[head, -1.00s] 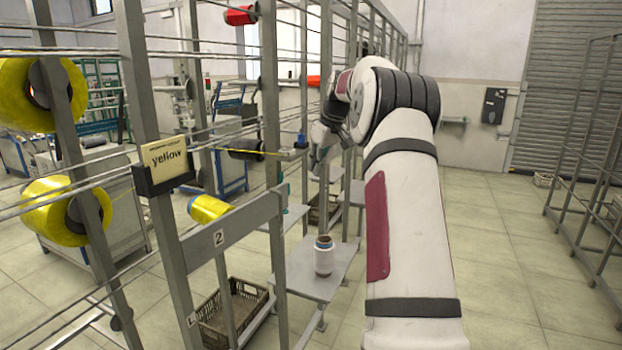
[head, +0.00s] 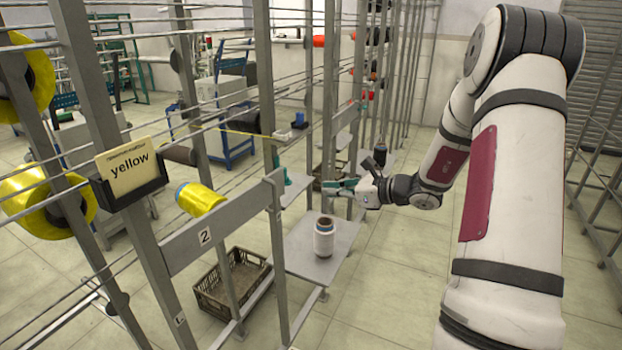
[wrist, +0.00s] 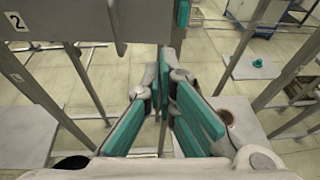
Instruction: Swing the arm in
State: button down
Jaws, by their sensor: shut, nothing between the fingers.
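My gripper (head: 336,186) is shut and empty, with teal finger pads pointing left. It is beyond the rail marked 2 (head: 232,219), above the small grey table. In the wrist view its fingers (wrist: 165,98) come together just below this rail (wrist: 75,22); I cannot tell whether they touch it. A yellow bobbin (head: 201,199) lies behind the rail in the head view. A teal part (head: 277,163) shows on the post at the rail's far end, and a teal edge (wrist: 182,13) in the wrist view. I cannot tell which part is the swing arm.
A white bobbin (head: 324,238) stands on the small table (head: 303,262). Yellow spools (head: 48,197) and a "yellow" card (head: 130,168) are at the left. The floor right of the table is clear.

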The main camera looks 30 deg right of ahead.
jog(key=p, duration=0.1)
send_near(283, 182)
jog(key=shift+m, duration=0.3)
jog(key=w+a+f, duration=0.2)
jog(key=w, duration=0.1)
jog(key=shift+w+a+f, duration=0.2)
jog(key=shift+a+f, duration=0.15)
jog(key=shift+f, duration=0.05)
jog(key=shift+w+a, duration=0.35)
jog(key=shift+w, duration=0.4)
jog(key=w, duration=0.1)
jog(key=w+a+b, duration=0.1)
jog(key=w+b, duration=0.1)
jog(key=w, duration=0.1)
jog(key=shift+w+a+f, duration=0.1)
jog(key=shift+a+f, duration=0.05)
jog(key=shift+a, duration=0.2)
jog(key=shift+w+a+b, duration=0.15)
jog(key=shift+w+b, duration=0.15)
jog(key=shift+b, duration=0.15)
jog(key=shift+w+a+n+y, duration=0.1)
jog(key=shift+a+n+y, duration=0.1)
jog(key=shift+n+y, duration=0.2)
